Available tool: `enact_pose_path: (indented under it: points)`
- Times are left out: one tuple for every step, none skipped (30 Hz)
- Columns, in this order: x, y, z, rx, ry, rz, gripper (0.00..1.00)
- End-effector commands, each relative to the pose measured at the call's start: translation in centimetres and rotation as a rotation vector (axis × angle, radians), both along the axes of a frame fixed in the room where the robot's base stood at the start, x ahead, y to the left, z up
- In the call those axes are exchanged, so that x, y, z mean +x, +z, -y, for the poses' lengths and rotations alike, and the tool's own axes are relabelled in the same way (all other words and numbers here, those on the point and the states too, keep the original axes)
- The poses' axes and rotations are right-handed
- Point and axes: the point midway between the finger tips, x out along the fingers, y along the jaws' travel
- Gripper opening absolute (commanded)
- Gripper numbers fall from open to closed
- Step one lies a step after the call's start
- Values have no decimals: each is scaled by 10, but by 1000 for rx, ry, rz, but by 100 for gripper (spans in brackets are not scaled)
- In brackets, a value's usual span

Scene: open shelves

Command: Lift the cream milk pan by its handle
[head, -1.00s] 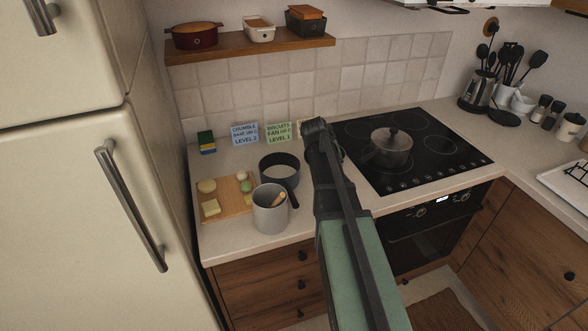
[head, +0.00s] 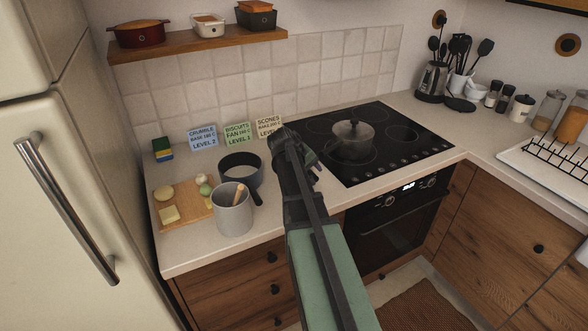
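A small pan (head: 240,173) stands on the counter left of the hob. It looks dark grey outside and pale inside, and I see no plainly cream-coloured pan there. Its short dark handle (head: 257,198) points toward the front, beside a grey mug-like pot. My arm reaches in from the bottom, and my gripper (head: 305,156) seems to be at its far end, right of the pan and near the hob's left edge. My own arm link hides most of the gripper, so its fingers cannot be made out. The pan is apart from my arm.
A grey pot (head: 234,209) with a wooden tool stands just in front of the pan. A cutting board (head: 190,225) with food lies left. Recipe cards (head: 237,134) stand behind. A lidded pot (head: 352,139) sits on the hob (head: 425,142). A shelf (head: 200,46) with dishes is above.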

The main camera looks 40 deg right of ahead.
Motion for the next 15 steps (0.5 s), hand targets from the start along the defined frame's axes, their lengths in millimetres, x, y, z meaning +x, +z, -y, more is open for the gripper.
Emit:
enact_pose_path:
  points:
    - [0,-19,6,0,-2,0,53]
    - [0,-22,8,0,-1,0,53]
    - [-1,-23,10,0,-1,-1,53]
    - [-1,-23,11,0,-1,-1,53]
    - [-1,-22,12,0,0,0,53]
    - [-1,-20,12,0,1,-1,53]
    - [-1,-19,12,0,1,-1,53]
    - [-1,-19,11,0,1,-1,53]
    - [-1,-19,11,0,0,0,53]
    - [-1,-19,11,0,0,0,50]
    - [-1,-19,11,0,0,0,45]
    - [-1,-19,11,0,0,0,39]
    - [-1,-19,11,0,0,0,34]
    - [-1,-19,11,0,0,0,30]
    - [-1,-19,11,0,0,0,24]
